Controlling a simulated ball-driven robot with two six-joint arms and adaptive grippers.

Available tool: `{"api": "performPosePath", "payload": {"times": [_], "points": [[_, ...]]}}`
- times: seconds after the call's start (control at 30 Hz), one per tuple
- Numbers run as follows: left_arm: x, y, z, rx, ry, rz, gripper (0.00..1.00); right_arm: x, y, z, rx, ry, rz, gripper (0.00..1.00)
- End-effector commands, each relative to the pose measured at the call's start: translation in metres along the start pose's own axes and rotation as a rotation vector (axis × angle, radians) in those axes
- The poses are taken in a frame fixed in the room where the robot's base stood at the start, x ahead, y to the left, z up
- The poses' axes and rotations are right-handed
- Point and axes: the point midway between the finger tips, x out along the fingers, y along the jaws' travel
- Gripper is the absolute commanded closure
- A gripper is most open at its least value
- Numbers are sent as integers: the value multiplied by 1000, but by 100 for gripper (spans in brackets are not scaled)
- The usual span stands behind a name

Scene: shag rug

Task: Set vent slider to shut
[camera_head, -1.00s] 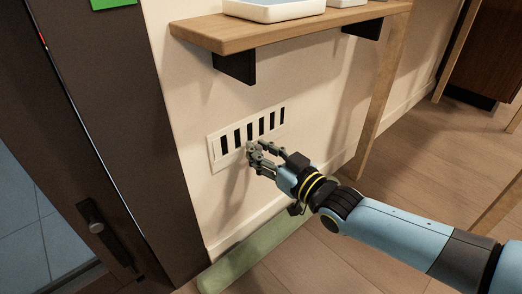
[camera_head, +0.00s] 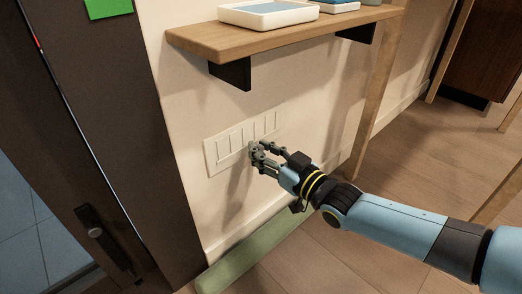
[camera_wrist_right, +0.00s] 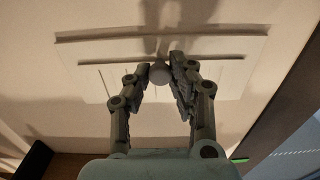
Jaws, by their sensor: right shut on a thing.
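The vent (camera_head: 229,144) is a pale slotted plate low on the wall, and its slots now look pale and covered, with only thin lines between them. It also shows in the right wrist view (camera_wrist_right: 225,80). My right gripper (camera_head: 256,151) is at the vent's lower edge, right of its middle. In the right wrist view its fingers (camera_wrist_right: 163,80) are shut on the slider's small round knob (camera_wrist_right: 159,72). The fingers hide part of the knob and plate. My left gripper is not in view.
A wooden shelf (camera_head: 270,35) with white trays (camera_head: 268,12) juts out above the vent. A dark door frame (camera_head: 120,130) stands to the left. A green roll (camera_head: 245,262) lies along the wall's foot. Open wooden floor (camera_head: 330,250) lies below my arm.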

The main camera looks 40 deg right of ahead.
Motion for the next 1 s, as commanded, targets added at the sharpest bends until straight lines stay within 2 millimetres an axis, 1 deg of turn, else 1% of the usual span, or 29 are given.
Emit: {"api": "performPosePath", "payload": {"times": [0.03, 0.2, 0.47, 0.57, 0.67, 0.9, 1.0], "points": [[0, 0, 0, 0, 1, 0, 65, 1, 2, 0, 0, -2, 1, 79], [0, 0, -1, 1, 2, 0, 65, 1, 2, 0, 0, -2, 1, 56], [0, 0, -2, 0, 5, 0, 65, 0, 1, 0, 1, -1, 1, 55], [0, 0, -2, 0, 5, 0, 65, -5, 1, 0, 1, -1, 1, 55], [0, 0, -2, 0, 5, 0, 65, -20, 1, 1, 1, -4, 0, 55], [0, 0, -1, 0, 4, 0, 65, -74, 2, 1, 1, -5, 1, 55], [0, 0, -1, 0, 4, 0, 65, -94, 2, 1, 0, -5, 2, 55]]}}
